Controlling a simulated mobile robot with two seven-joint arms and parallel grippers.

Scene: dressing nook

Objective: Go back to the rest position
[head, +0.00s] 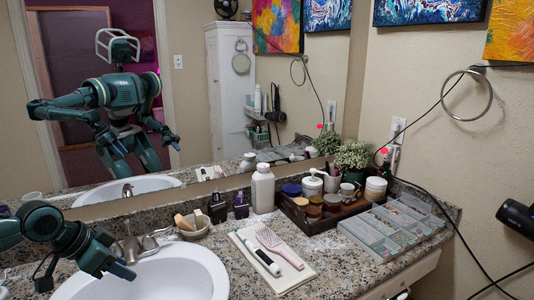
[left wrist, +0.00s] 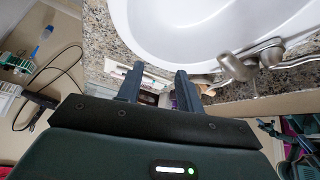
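My left arm comes in from the left over the sink. My left gripper (head: 120,271) is above the left rim of the white sink (head: 190,272), with its fingers pointing down to the right. In the left wrist view my left gripper (left wrist: 157,82) shows two dark fingers spread apart with nothing held between them. The sink (left wrist: 205,22) and its faucet (left wrist: 238,66) also show there. My right gripper is not directly in view. The mirror (head: 200,90) shows a reflection of my body and arms.
The faucet (head: 132,246) stands behind the sink. A folded towel (head: 270,262) carries a pink brush (head: 278,247) and a toothbrush. A brown tray (head: 310,224) of jars and a clear organizer (head: 385,232) stand to the right. A black cord hangs near the wall dryer (head: 516,217).

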